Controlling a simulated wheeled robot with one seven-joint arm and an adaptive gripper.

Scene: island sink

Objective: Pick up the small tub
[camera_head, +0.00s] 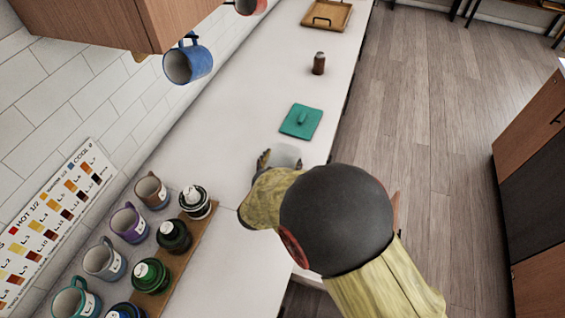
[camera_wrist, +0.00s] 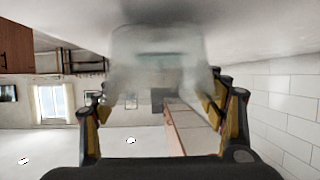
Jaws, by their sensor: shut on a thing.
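The small tub (camera_head: 286,154) is a clear, frosted container on the white counter, partly hidden behind my arm in the head view. In the wrist view the tub (camera_wrist: 160,50) fills the upper middle, between my fingers. My gripper (camera_head: 280,164) is shut on it, with one dark fingertip showing at its left side in the head view. The fingers of my gripper (camera_wrist: 160,108) also show on both sides of the tub in the wrist view. I cannot tell whether the tub touches the counter.
A teal square lid (camera_head: 301,121) with a handle lies just beyond the tub. A brown bottle (camera_head: 319,63) and a wooden tray (camera_head: 327,14) are farther along the counter (camera_head: 262,75). A blue mug (camera_head: 188,61) hangs under the cabinet.

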